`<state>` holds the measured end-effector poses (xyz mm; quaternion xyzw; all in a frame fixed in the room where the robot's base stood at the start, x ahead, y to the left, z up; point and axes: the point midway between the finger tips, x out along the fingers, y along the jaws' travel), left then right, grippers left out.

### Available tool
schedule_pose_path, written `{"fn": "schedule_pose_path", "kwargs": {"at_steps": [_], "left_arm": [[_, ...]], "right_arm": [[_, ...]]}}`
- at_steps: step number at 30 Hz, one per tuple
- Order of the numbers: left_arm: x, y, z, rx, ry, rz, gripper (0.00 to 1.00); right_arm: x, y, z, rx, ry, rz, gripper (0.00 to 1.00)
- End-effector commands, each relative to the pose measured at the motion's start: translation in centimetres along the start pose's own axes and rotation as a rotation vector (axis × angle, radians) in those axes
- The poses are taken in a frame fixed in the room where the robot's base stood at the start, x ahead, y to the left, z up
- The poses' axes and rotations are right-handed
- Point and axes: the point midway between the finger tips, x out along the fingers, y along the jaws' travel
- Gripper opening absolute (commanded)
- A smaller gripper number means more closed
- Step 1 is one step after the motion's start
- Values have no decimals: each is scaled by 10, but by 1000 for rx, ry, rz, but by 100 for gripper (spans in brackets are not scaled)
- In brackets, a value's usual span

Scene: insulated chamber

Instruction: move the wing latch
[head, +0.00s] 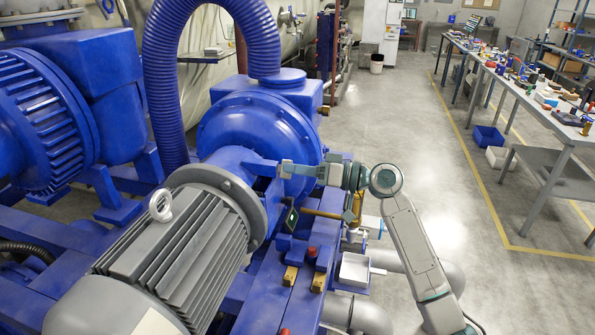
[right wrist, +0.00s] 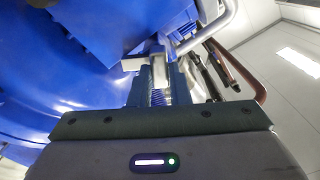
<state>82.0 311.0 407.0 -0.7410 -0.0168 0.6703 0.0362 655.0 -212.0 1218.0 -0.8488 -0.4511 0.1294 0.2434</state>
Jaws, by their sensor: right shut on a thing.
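My right gripper (head: 286,169) reaches in from the right in the head view, at the blue pump housing beside the grey motor. In the right wrist view its fingers (right wrist: 160,84) are shut on a small silver metal part (right wrist: 158,68), which appears to be the wing latch. The fingers hide much of this part, and I cannot tell its full shape or how it is fixed. In the head view I cannot make it out apart from the gripper. My left gripper is not in view.
The grey finned motor (head: 185,245) and blue pump housing (head: 255,130) crowd the left of my right gripper. A thick blue hose (head: 160,80) rises behind. A white tray (head: 354,270) sits below my arm.

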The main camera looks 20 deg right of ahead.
Motion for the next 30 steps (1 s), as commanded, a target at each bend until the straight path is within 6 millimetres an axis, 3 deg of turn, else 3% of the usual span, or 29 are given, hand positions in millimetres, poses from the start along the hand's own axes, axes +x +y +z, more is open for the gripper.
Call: {"fn": "schedule_pose_path", "kwargs": {"at_steps": [30], "left_arm": [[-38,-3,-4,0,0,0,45]], "right_arm": [[0,2,-1,892,2,0,0]]}}
